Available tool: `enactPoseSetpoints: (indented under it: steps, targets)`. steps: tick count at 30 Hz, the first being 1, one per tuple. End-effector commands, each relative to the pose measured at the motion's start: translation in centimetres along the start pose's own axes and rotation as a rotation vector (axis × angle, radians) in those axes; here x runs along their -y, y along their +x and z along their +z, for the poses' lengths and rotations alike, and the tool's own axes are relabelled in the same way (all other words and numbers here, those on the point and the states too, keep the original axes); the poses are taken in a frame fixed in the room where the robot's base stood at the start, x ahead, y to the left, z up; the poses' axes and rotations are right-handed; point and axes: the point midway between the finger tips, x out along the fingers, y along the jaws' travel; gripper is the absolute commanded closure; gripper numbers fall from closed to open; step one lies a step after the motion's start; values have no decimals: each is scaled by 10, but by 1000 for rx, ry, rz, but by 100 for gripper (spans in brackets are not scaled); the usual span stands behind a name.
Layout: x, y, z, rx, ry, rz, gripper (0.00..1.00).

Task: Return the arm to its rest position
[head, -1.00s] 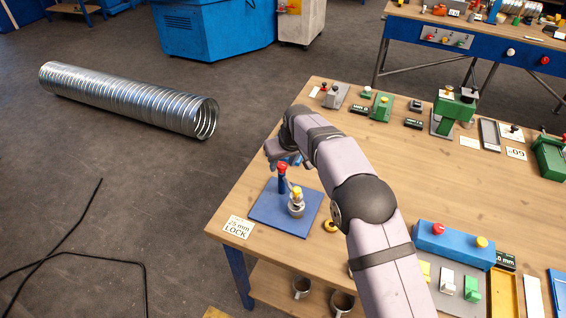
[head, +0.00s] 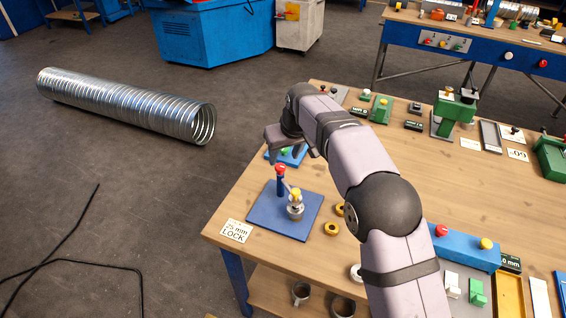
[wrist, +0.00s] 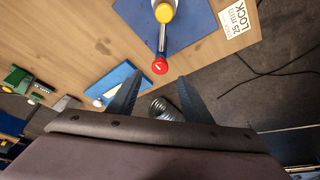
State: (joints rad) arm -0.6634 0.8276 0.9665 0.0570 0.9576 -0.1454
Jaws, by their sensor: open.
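My gripper (wrist: 155,100) is open in the wrist view, its two dark fingers spread apart with nothing between them but a view of the floor and duct. In the head view my gripper (head: 283,143) is above the table's left edge, beyond the blue lock plate (head: 265,215). On that plate stand a red-topped blue post (head: 280,182) and a metal fitting with a yellow knob (head: 295,205). In the wrist view the red knob (wrist: 160,66) shows just beyond the fingertips, apart from them.
A second blue plate (head: 290,155) lies partly under my gripper. Yellow rings (head: 332,228) lie by the lock plate. A blue box with red and yellow buttons (head: 465,246) stands at the front right. Green fixtures (head: 455,105) line the back. A spiral duct (head: 125,108) lies on the floor.

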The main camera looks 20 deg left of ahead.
Motion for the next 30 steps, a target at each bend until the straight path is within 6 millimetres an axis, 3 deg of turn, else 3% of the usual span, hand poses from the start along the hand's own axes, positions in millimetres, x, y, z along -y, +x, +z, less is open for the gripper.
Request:
enactPoseSetpoints:
  steps: [6, 20, 26, 30]
  targets:
    - [0, -10, 0, 0, 0, 0, 55]
    - [-2, -11, 2, 2, 4, 2, 55]
    - [-32, -21, 26, 30, 62, 22, 55]
    - [-68, -35, 67, 71, 146, 48, 55]
